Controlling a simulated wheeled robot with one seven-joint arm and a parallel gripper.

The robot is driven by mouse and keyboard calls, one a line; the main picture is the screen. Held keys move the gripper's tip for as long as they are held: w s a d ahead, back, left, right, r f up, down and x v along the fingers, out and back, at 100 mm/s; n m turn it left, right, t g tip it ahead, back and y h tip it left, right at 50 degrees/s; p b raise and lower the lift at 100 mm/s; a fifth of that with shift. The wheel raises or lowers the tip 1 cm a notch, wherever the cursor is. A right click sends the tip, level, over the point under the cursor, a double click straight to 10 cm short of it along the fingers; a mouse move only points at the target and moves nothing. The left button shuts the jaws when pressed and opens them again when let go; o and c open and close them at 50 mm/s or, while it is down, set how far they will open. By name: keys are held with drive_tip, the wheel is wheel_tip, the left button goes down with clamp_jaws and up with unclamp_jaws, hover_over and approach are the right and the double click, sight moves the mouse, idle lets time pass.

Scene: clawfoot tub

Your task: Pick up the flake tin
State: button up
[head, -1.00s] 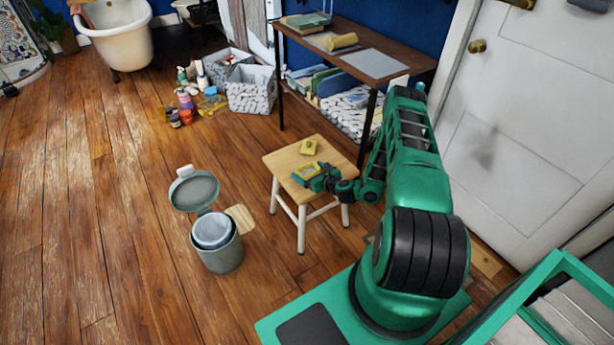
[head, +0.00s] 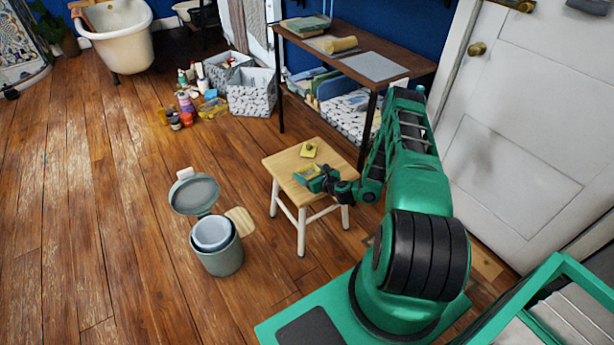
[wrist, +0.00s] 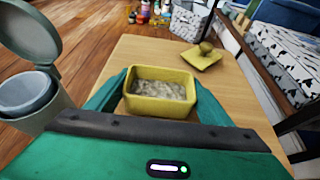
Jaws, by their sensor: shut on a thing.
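The flake tin (wrist: 161,93) is a small yellow open-topped rectangular box with pale flakes inside. It sits on the wooden stool (head: 284,163). My gripper (wrist: 162,84) is shut on the tin, with one green finger along its left side and one along its right. In the head view, my gripper (head: 311,176) reaches in from the right over the stool top, and its fingers partly hide the tin. The tin looks level and at the stool top; I cannot tell whether there is a gap under it.
A yellow lid with a knob (head: 309,149) lies on the stool beyond the tin, apart from it. A grey-green bin (head: 222,261) with its lid up stands left of the stool. A dark shelf table (head: 398,69) stands behind. Bottles and patterned baskets (head: 252,94) are farther back.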

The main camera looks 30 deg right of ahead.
sight(307, 167)
drive_tip(key=r, duration=0.4)
drive_tip(key=shift+s+a, duration=0.15)
drive_tip(key=shift+a, duration=0.25)
drive_tip(key=s+a+r, duration=0.4)
drive_tip(key=a+r, duration=0.2)
drive_tip(key=a, duration=0.4)
drive_tip(key=shift+r, duration=0.2)
drive_tip(key=shift+o, duration=0.9)
drive_tip(key=c, duration=0.9)
